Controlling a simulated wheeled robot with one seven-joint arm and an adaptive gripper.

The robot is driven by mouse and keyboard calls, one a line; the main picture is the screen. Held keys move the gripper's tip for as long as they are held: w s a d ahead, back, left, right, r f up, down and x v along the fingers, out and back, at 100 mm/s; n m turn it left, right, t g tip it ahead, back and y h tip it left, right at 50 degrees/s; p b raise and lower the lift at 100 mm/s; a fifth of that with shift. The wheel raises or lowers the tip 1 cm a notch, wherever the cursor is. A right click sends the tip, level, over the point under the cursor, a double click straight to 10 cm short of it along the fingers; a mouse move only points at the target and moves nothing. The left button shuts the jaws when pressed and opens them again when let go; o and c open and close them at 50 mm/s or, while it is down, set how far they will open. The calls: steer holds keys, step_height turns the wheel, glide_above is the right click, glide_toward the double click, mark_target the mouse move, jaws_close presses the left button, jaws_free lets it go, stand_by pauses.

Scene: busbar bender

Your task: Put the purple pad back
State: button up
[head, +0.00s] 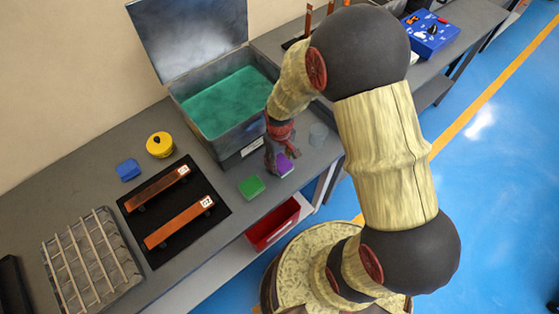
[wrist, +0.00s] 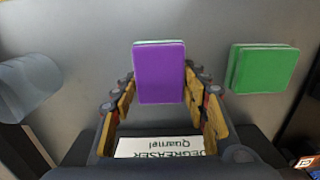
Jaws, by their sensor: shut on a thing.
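The purple pad (head: 285,165) is near the front edge of the grey bench, right of the green pad (head: 251,187). In the wrist view the purple pad (wrist: 160,72) is upright in the picture between the two fingers of my gripper (wrist: 160,90), which is shut on it. My gripper (head: 274,160) points down at the bench in the head view, and its fingers partly cover the pad. I cannot tell whether the pad touches the bench. The green pad (wrist: 263,68) lies apart to the right in the wrist view.
An open metal tank (head: 225,105) of green liquid stands behind my gripper. A clear cup (head: 318,134) is close on the right.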

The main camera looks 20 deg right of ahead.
steer(key=shift+f, duration=0.15)
steer(key=o, duration=1.1)
step_height(320, 180, up, 12)
steer(key=r+p, duration=0.1)
steer(key=p, duration=0.2)
step_height(320, 180, up, 14)
steer(key=f+m+t, duration=0.1)
steer(key=t, duration=0.1)
glide_above(280, 161)
steer(key=s, duration=0.3)
steer(key=s+r+m+t, duration=0.2)
steer(key=s+r+t, duration=0.1)
steer(key=s+r, duration=0.8)
steer(key=shift+s+r+m+t, duration=0.3)
steer(key=shift+s+r, duration=0.1)
steer(key=shift+r, duration=0.4)
